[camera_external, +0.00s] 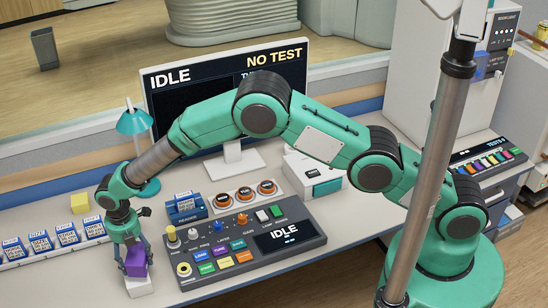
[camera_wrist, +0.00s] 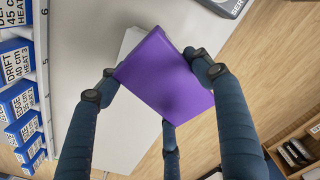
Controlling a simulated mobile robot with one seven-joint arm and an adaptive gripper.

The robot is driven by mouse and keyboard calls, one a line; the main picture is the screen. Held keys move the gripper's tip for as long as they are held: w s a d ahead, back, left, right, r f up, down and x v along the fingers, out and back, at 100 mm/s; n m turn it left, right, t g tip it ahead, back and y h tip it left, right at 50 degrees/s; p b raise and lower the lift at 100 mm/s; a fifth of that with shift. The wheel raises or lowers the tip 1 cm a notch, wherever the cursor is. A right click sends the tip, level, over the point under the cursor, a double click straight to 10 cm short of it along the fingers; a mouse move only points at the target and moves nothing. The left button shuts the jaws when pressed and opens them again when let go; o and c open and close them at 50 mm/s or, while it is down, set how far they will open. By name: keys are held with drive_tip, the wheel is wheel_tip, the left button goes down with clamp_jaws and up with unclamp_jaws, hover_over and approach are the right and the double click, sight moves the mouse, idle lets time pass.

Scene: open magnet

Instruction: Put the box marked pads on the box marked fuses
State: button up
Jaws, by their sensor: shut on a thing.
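A purple box (camera_external: 136,262) is held in my gripper (camera_external: 131,248) at the front left of the desk. A white box (camera_external: 140,287) is directly below it, near the desk's front edge. In the wrist view the purple box (camera_wrist: 168,78) is between the dark fingers of my gripper (camera_wrist: 150,82), which is shut on it. The white box (camera_wrist: 120,125) shows behind and to the left of it, partly covered. I cannot tell whether the two boxes touch. No marking on either box is readable, so I cannot tell which is pads or fuses.
A control panel (camera_external: 252,251) with coloured buttons lies close to the right of the boxes. A row of blue-and-white labelled blocks (camera_external: 40,241) stands at the left. A yellow block (camera_external: 80,203), teal lamp (camera_external: 134,124) and monitor (camera_external: 228,85) are behind.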

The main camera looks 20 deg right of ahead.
drive_tip(key=shift+w+a+f, duration=0.1)
drive_tip(key=shift+w+a, duration=0.3)
drive_tip(key=shift+a, duration=0.2)
drive_tip(key=shift+w+a+f, duration=0.1)
drive_tip(key=shift+w+a, duration=0.25)
drive_tip(key=shift+a, duration=0.2)
drive_tip(key=shift+f, duration=1.7)
drive_tip(key=shift+f, duration=0.1)
drive_tip(key=o, duration=1.4)
drive_tip(key=shift+o, duration=0.2)
wheel_tip(320, 180, up, 12)
